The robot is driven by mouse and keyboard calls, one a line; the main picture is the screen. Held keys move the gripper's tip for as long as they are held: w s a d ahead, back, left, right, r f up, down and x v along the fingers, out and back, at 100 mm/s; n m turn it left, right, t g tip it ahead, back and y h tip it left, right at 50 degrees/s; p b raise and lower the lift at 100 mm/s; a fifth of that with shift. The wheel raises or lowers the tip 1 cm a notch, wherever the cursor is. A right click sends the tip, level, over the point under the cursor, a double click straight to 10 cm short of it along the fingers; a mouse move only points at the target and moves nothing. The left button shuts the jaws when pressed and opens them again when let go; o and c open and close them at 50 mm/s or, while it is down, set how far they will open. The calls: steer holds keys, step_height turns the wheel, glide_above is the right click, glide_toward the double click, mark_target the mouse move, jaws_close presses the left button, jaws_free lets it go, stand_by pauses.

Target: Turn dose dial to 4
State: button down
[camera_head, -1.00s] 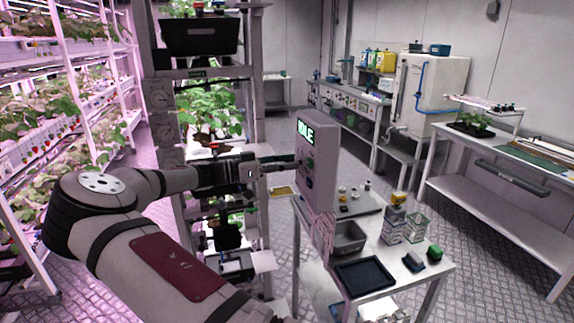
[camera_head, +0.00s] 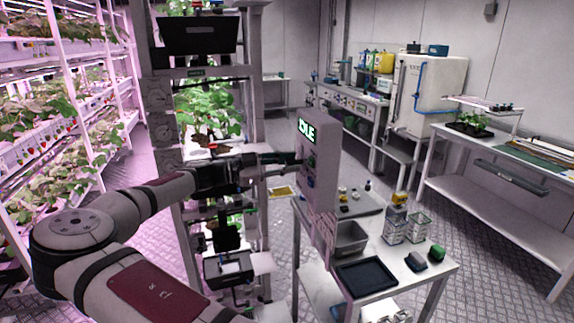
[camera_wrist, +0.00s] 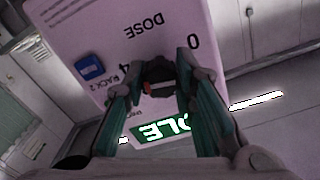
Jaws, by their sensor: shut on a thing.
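The grey dosing panel (camera_head: 322,150) stands upright at the table's edge, with a green display (camera_head: 306,132) reading IDLE. In the wrist view the panel face (camera_wrist: 160,20) appears upside down, with DOSE, 0, 4 and RACK 2 printed on it. The dark dose dial (camera_wrist: 160,70) sits between 0 and 4. My gripper (camera_wrist: 158,82) is shut on the dial, one finger on each side. A pale mark shows on the dial's near side; where the pointer aims is unclear. In the head view my gripper (camera_head: 291,163) reaches the panel from the left.
A blue button (camera_wrist: 89,67) is on the panel beside the dial. The table right of the panel holds a grey bin (camera_head: 350,238), a black tray (camera_head: 366,274) and small containers. A plant rack (camera_head: 254,100) stands behind my arm.

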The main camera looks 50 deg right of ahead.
steer(key=shift+f, duration=0.15)
steer(key=c, duration=1.3)
jaws_free()
steer(key=v, duration=1.2)
steer(key=shift+a, duration=0.1)
